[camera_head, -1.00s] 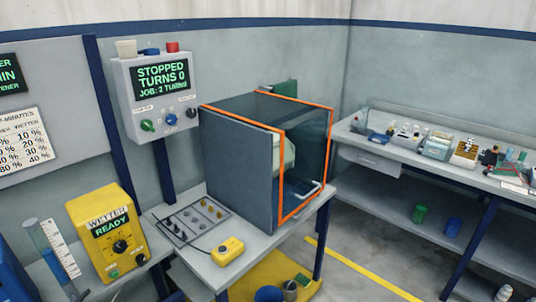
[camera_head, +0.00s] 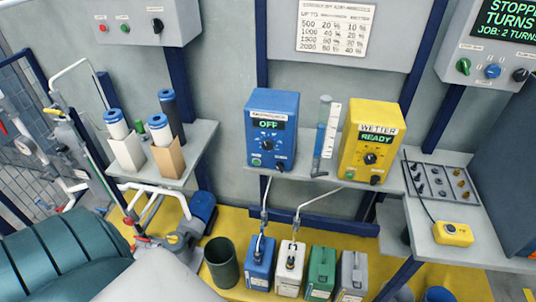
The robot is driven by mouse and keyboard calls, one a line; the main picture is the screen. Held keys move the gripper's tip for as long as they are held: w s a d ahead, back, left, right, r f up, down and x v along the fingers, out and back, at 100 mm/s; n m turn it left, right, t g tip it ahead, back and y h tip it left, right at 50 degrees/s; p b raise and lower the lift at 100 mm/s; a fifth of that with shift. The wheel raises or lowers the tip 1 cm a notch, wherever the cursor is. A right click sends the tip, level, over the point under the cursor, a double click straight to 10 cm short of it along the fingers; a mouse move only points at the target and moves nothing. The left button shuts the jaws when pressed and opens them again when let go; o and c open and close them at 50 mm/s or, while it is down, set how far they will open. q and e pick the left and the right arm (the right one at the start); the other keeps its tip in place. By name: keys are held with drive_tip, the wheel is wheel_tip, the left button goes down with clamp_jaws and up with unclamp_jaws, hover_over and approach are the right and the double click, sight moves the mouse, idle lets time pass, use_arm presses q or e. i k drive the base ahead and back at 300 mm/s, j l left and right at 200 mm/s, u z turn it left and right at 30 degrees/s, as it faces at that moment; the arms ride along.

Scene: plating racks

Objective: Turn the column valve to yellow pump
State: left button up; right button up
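The yellow pump (camera_head: 370,142), labelled WETTER and READY, stands on a wall shelf at right of centre, with a black knob on its front. A blue pump (camera_head: 272,130) showing OFF stands to its left. A clear column (camera_head: 321,142) with a white scale (camera_head: 333,130) stands upright between them. Neither of my grippers is in view.
Below the pumps, several containers stand on the yellow floor, including a blue one (camera_head: 260,262) and a green one (camera_head: 320,270). A yellow pendant (camera_head: 453,234) lies on the right table. A large teal ribbed body (camera_head: 60,255) and pipes fill the lower left.

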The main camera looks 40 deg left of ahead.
sight(320, 175)
drive_tip(key=u, duration=0.7)
